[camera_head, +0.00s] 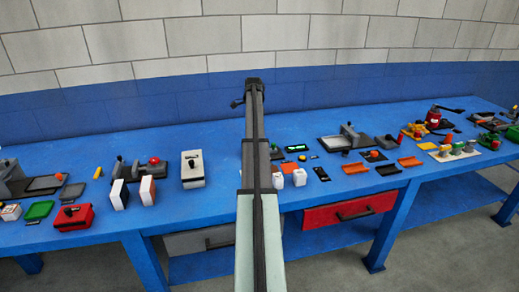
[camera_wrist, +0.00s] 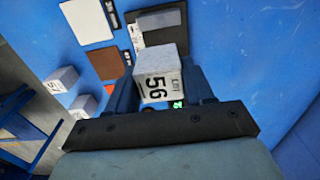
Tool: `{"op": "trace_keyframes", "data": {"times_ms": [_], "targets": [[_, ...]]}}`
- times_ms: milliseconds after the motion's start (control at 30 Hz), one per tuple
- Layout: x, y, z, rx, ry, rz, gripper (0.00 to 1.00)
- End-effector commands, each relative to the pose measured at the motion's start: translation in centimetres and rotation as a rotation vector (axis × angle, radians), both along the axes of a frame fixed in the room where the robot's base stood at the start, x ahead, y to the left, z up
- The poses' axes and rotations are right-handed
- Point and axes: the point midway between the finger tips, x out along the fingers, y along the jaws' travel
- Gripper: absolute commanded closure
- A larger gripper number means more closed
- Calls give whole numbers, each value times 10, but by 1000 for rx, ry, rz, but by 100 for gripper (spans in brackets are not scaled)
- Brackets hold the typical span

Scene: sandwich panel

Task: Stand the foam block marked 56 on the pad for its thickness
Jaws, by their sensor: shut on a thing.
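My gripper (camera_wrist: 160,84) is shut on the foam block marked 56 (camera_wrist: 154,88) in the wrist view. The block is pale grey-white, with black digits on the face towards the camera; they read sideways. A dark plate with a grey inset (camera_wrist: 163,24) lies beyond the block, partly hidden by it. A brown plate (camera_wrist: 104,63) and a white plate (camera_wrist: 86,21) lie to its left, with small dark labels beside them. I cannot tell the label text or the block's height above the table. In the head view my own arm hides the gripper and held block.
Two other pale blocks (camera_wrist: 63,79) stand at the left in the wrist view, near the table edge. In the head view a white block (camera_head: 299,178) stands right of my arm. A black unit with a green display (camera_head: 296,148) lies behind. Blue bench further right holds several fixtures.

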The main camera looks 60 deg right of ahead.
Motion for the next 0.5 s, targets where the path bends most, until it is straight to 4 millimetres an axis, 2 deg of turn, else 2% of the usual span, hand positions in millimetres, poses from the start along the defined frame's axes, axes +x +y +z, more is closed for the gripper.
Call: {"op": "trace_keyframes", "data": {"times_ms": [167,400,500], "targets": [[-33,17,2,-1,-1,-1,83],[-97,51,-1,-1,-1,-2,83],[-116,61,-3,-1,-1,-1,83]]}}
